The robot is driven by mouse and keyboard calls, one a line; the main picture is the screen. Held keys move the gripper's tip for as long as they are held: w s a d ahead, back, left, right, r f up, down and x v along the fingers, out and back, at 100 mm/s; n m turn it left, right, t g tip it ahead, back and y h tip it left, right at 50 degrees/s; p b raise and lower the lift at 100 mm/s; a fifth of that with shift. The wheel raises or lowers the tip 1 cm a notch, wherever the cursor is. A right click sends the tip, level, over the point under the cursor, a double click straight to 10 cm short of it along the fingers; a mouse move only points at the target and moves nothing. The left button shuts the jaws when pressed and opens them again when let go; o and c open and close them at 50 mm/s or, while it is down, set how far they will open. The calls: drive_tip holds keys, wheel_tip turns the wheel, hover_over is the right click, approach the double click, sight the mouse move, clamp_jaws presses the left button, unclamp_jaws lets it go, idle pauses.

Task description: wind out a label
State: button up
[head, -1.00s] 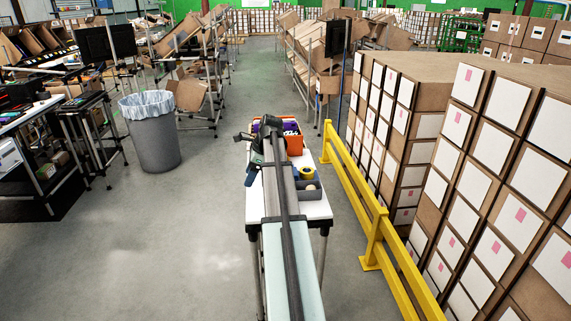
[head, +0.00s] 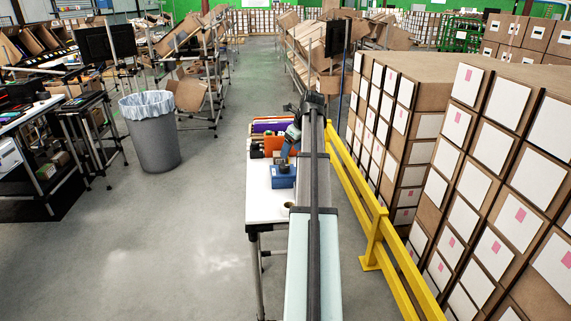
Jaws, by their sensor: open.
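A blue box-shaped device (head: 283,177), which may be the label dispenser, stands on the white table (head: 259,208). No label can be made out on it at this size. My gripper (head: 286,157) is just above and behind the blue device, pointing down. It is open, with nothing visible in it. I cannot tell whether it touches the device.
An orange bin (head: 268,142) with several files or folders is at the table's far end. A small dark round item (head: 288,206) is partly hidden by my arm. A yellow rail (head: 372,220) and stacked cartons (head: 480,150) stand right.

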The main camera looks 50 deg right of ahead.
sight(284, 165)
drive_tip(key=x, duration=0.8)
drive_tip(key=shift+c, duration=0.5)
drive_tip(key=c, duration=1)
drive_tip(key=shift+o, duration=0.2)
